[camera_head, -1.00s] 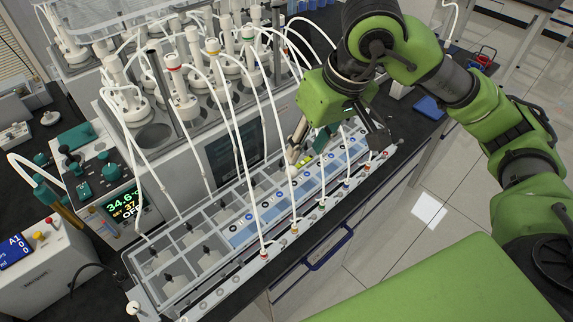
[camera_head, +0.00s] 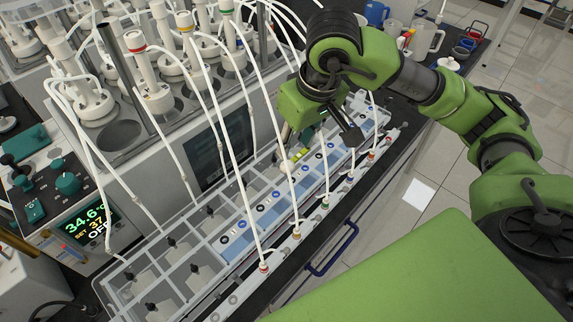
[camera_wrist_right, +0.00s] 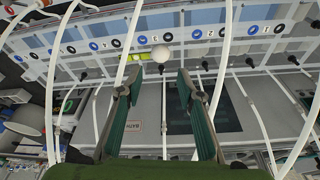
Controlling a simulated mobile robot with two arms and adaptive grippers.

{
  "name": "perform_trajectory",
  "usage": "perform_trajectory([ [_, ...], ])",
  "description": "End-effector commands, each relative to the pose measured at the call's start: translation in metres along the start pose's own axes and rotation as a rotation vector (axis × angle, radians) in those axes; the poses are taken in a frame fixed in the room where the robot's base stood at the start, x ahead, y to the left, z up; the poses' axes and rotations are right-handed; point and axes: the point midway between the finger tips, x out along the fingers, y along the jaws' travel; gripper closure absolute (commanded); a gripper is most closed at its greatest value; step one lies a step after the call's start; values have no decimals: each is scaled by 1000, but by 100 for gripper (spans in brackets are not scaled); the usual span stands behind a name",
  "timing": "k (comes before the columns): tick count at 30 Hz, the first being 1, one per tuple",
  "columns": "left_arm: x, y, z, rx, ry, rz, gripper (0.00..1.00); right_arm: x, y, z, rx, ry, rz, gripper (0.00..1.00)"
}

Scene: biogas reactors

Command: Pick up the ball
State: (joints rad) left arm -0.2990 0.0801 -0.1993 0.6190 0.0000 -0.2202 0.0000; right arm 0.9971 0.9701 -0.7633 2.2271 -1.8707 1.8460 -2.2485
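A small white ball (camera_wrist_right: 161,53) shows in the wrist view at the rack's row of numbered round markers. It lies ahead of my right gripper (camera_wrist_right: 158,78), roughly in line with the gap between the fingertips. The fingers are apart, with nothing between them. My left gripper is not in view.
White tubes (camera_head: 232,130) arch from the reactor bottles (camera_head: 150,75) down to the rack's front rail, close to the gripper. A yellow-green vial (camera_head: 300,155) lies in the rack below the gripper. A control box (camera_head: 85,215) stands at left. Jugs (camera_head: 428,38) stand at the back right.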

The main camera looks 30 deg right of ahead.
Motion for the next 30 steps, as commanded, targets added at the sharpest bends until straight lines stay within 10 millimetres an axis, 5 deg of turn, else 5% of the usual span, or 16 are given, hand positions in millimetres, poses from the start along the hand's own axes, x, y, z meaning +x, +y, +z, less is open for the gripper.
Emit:
perform_trajectory([
  [21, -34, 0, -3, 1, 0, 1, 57, 84, -2, 3, 0, -5, -2, 66],
  [30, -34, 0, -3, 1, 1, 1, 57, 94, -1, 2, -1, 1, -1, 66],
])
